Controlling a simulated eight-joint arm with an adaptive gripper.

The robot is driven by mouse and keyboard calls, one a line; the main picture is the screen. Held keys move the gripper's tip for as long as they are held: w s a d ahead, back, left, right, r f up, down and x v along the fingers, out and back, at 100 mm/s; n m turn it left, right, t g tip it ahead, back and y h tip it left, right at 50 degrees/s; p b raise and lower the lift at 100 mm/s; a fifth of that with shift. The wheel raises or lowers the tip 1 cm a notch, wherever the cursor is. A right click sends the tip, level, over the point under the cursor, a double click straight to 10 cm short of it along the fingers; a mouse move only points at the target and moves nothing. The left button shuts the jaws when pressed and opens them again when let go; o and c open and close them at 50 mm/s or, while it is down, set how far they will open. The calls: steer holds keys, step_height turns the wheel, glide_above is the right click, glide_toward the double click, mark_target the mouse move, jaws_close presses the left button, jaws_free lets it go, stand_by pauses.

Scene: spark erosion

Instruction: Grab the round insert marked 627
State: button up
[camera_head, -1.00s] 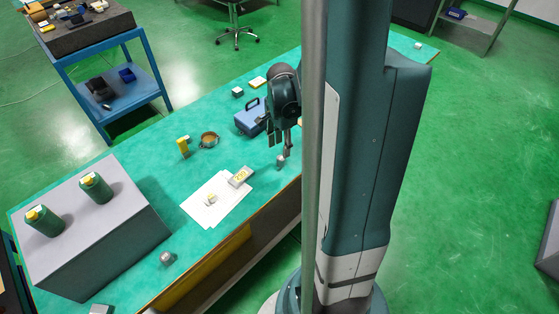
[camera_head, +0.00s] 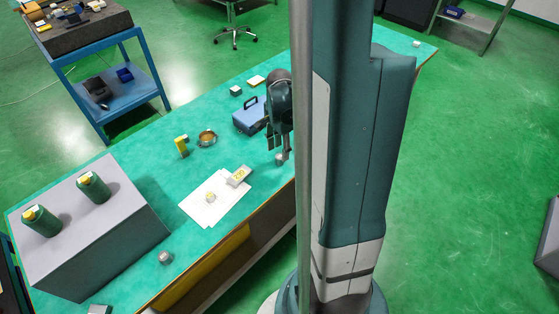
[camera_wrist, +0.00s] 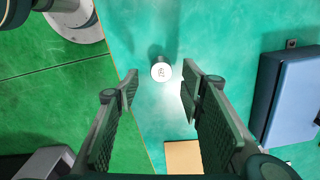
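A small round metal insert (camera_head: 280,160) stands on the green table near its front edge, below my gripper. The wrist view shows its round pale top (camera_wrist: 161,71) with a dark mark too small to read surely. My gripper (camera_wrist: 160,80) is open and empty, its two padded fingers apart. In the wrist view the insert shows between the fingertips, touching neither. In the head view my gripper (camera_head: 279,146) points down just above the insert. Another round metal piece (camera_head: 165,257) lies at the front left; no mark is readable on it.
A blue case (camera_head: 249,118) stands close to my gripper; it is at the right in the wrist view (camera_wrist: 294,95). White sheets (camera_head: 205,212) carry a numbered block (camera_head: 239,176) and a small piece. A grey box (camera_head: 90,235) with two green bottles fills the left end.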

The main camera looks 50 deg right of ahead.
mark_target(280, 157)
stand_by(0.3)
steer(key=shift+w+f+b, duration=0.1)
steer(key=shift+f+b, duration=0.5)
steer(key=shift+f, duration=2)
steer(key=c, duration=1.1)
steer(key=shift+r, duration=0.15)
steer(key=shift+c, duration=0.2)
steer(key=shift+r+p, duration=1)
steer(key=shift+r, duration=3.9)
